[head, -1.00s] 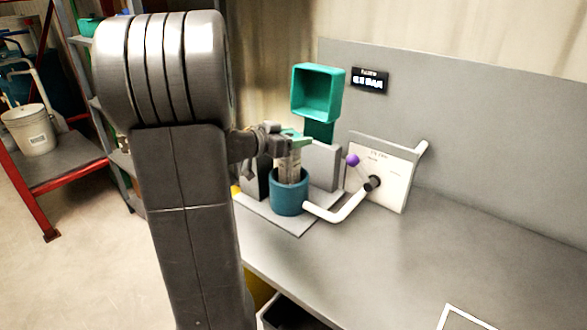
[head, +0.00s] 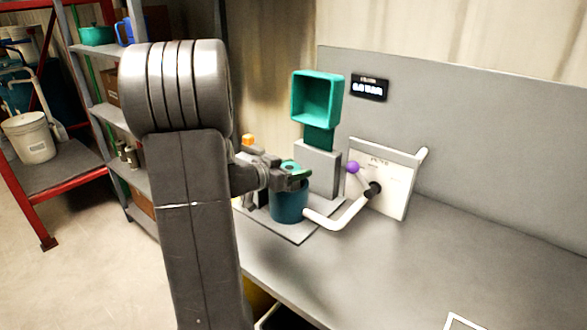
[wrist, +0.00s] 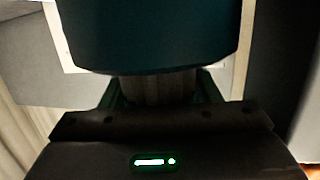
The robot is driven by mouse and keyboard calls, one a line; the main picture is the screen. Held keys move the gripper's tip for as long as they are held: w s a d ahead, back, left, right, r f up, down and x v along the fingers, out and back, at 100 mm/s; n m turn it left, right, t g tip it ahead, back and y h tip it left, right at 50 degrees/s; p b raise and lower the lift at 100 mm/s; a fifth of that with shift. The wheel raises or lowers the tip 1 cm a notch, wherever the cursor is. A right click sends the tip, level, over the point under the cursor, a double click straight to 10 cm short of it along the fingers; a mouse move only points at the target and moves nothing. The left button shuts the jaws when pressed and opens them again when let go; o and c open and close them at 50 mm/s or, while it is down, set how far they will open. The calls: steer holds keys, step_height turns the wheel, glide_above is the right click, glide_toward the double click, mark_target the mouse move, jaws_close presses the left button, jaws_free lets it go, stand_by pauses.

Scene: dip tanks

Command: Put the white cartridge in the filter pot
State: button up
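The filter pot (head: 290,207) is a dark blue-teal cylinder on a grey plate on the bench, with a white pipe at its side. My gripper (head: 291,177) is right over its mouth. In the wrist view, the white cartridge (wrist: 157,88) looks grey in shadow and stands between the green-padded fingers of my gripper (wrist: 158,95), which are shut on it. Its far end goes behind the pot's rim (wrist: 150,62), so its lower part appears to be inside the pot. In the head view the cartridge is hidden by the gripper and pot.
A green open box (head: 316,98) stands behind the pot on a grey block (head: 318,168). To the right are a white panel (head: 390,190) and a lever with a purple knob (head: 353,167).

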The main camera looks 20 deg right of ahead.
steer(key=o, duration=0.4)
steer(key=shift+c, duration=0.2)
steer(key=shift+r, duration=0.15)
steer(key=v, duration=1.2)
steer(key=shift+r, duration=0.1)
